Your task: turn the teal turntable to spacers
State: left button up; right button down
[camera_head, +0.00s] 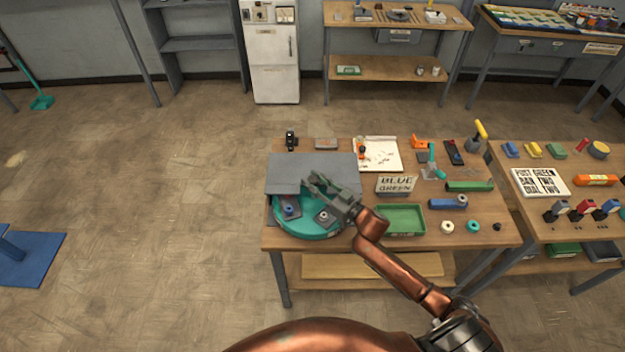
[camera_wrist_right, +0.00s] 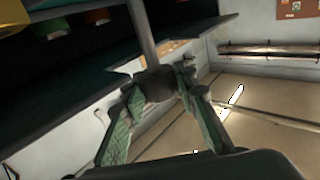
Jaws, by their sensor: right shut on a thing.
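The teal turntable (camera_head: 310,229) sits at the front left corner of the wooden table, its back part hidden under a grey cover (camera_head: 312,171). Small grey pieces, one with a blue ring (camera_head: 290,208), lie on its open front part. My right gripper (camera_head: 314,184) is over the turntable, at the cover's front edge. In the right wrist view its green fingers (camera_wrist_right: 158,92) are closed on a dark knob (camera_wrist_right: 157,82) with a grey post running upward in the picture. I cannot tell how the knob joins the turntable. My left gripper is not in view.
A white board (camera_head: 378,155) lies at the back. A second table (camera_head: 562,229) stands close on the right.

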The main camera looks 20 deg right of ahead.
jog(key=shift+f+y, duration=0.1)
jog(key=shift+y, duration=0.2)
jog(key=c, duration=1.5)
grip_release()
jog(key=v, duration=1.2)
jog(key=shift+r, duration=0.2)
